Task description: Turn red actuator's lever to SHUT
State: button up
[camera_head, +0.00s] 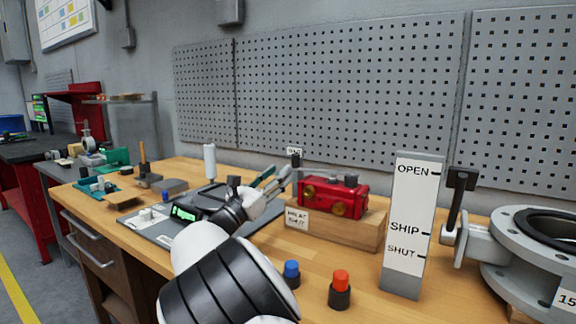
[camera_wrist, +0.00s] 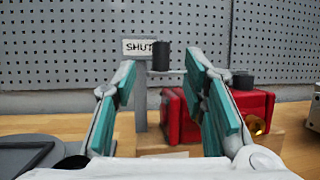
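The red actuator (camera_head: 335,198) sits on a wooden block on the bench, and it also shows in the wrist view (camera_wrist: 178,117). Its lever (camera_wrist: 168,72) ends in an upright black knob (camera_wrist: 161,56). In the wrist view the knob stands in front of the right end of a white SHUT label (camera_wrist: 137,47). The label and knob also show small in the head view, left of the actuator. My gripper (camera_head: 279,178) is open, its teal pads on either side of the knob in the wrist view. No contact shows, and the depth between pads and knob is unclear.
A board marked OPEN, SHIP and SHUT (camera_head: 408,225) stands to the right, beside a flanged valve (camera_head: 530,255) with a black handle. Blue (camera_head: 291,273) and red (camera_head: 340,287) capped knobs stand in front. A pegboard (camera_head: 340,85) is behind.

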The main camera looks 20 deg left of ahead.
jog(key=shift+v, duration=1.8)
jog(key=shift+r, duration=0.1)
jog(key=c, duration=0.4)
jog(key=shift+s+a+r+p, duration=0.15)
jog(key=shift+s+r+p, duration=0.15)
jog(key=shift+p, duration=0.15)
jog(key=c, duration=0.5)
jog(key=s+r+g+y+p, duration=0.1)
jog(key=s+p, duration=0.1)
jog(key=s+r+n+y+p, duration=0.1)
jog(key=s+p, duration=0.1)
jog(key=p, duration=0.1)
jog(key=s+r+g+y+p, duration=0.1)
jog(key=s+p, duration=0.1)
jog(key=shift+r+n+g+y, duration=0.3)
jog(key=shift+r, duration=0.05)
grip_shut()
send_near(295, 160)
jog(key=shift+g+y, duration=0.3)
jog(key=x, duration=0.7)
jog(key=shift+r, duration=0.3)
